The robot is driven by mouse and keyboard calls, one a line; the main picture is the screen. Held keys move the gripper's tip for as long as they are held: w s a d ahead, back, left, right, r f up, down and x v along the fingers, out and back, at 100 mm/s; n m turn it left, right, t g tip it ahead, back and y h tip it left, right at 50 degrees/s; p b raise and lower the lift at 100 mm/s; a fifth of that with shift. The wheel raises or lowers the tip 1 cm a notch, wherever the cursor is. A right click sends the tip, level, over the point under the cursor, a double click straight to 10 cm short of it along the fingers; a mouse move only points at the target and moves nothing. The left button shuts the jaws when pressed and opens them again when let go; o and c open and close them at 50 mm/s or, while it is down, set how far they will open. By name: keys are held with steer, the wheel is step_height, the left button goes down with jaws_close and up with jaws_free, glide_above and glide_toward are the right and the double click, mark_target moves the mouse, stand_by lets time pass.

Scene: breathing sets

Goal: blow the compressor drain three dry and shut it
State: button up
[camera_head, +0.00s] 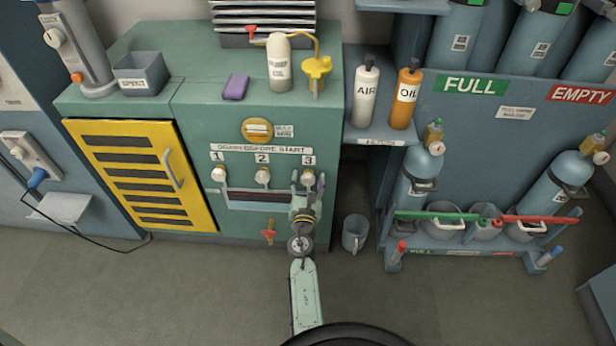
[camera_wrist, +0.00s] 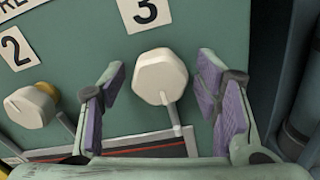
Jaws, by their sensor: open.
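Drain knob three (camera_head: 308,177) is a white knob under the number 3 label on the green compressor cabinet. In the wrist view, knob three (camera_wrist: 160,77) shows as a white faceted cap with a short grey spout or stem pointing down. My gripper (camera_head: 308,184) is at knob three. In the wrist view my gripper (camera_wrist: 163,88) has its two purple-padded fingers open, one on each side of the knob, with gaps visible. Drain knob two (camera_head: 262,176) and drain knob one (camera_head: 218,174) sit to the left. Knob two also shows in the wrist view (camera_wrist: 31,107). I cannot tell whether drain three is flowing.
A dark trough with a red stripe (camera_head: 255,196) runs below the knobs. A grey bucket (camera_head: 355,233) stands on the floor right of my arm. A red-handled brass valve (camera_head: 268,234) is low on the cabinet. The bottle rack (camera_head: 470,222) stands at the right.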

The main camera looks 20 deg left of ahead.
steer(key=shift+s, duration=0.1)
steer(key=shift+c, duration=0.2)
steer(key=c, duration=1.1)
steer(key=shift+m, duration=0.3)
steer(key=m+b, duration=0.1)
steer(key=m, duration=0.2)
steer(key=shift+r+m+b, duration=0.15)
steer(key=shift+m+b, duration=0.3)
steer(key=shift+m, duration=0.65)
